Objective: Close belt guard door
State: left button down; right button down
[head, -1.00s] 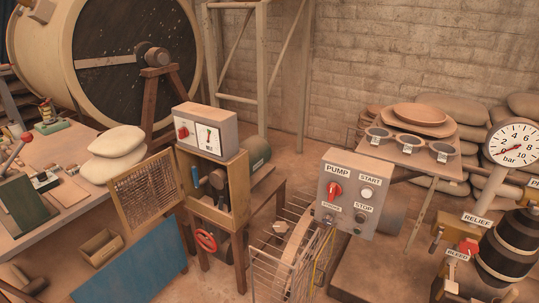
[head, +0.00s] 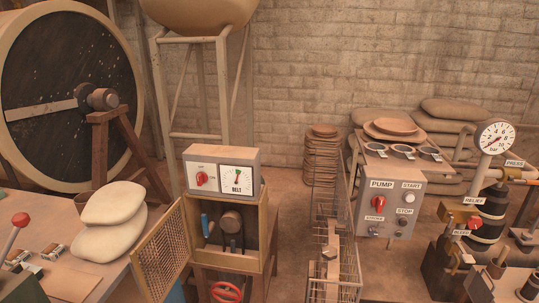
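The belt guard door (head: 163,254) is a wood-framed mesh panel at the lower left of centre in the head view. It stands open, swung out to the left of the wooden belt guard box (head: 264,226). Inside the open box I see a blue-handled part (head: 206,225) and a dark round pulley-like part (head: 231,222). The grey BELT control box (head: 222,172) with a red knob sits on top. Neither of my grippers shows in the head view.
A bench (head: 78,278) with stacked pale sacks (head: 109,216) is left of the door. A red handwheel (head: 226,291) is below the box. A wire cage (head: 333,262) and the PUMP panel (head: 391,207) stand to the right. Some floor shows between box and cage.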

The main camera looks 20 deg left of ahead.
aim_at(135, 264)
jog(key=k+j, duration=0.15)
jog(key=j, duration=0.25)
jog(key=k+j, duration=0.2)
jog(key=j, duration=0.2)
jog(key=k+j, duration=0.15)
jog(key=j, duration=0.2)
jog(key=k+j, duration=0.15)
jog(key=j, duration=0.25)
jog(key=k+j, duration=0.2)
jog(key=j, duration=0.2)
jog(key=k+j, duration=0.15)
jog(key=j, duration=0.25)
jog(key=k+j, duration=0.2)
jog(key=j, duration=0.2)
jog(key=k+j+z, duration=0.15)
jog(key=k+l+z, duration=0.2)
jog(key=l+z, duration=0.2)
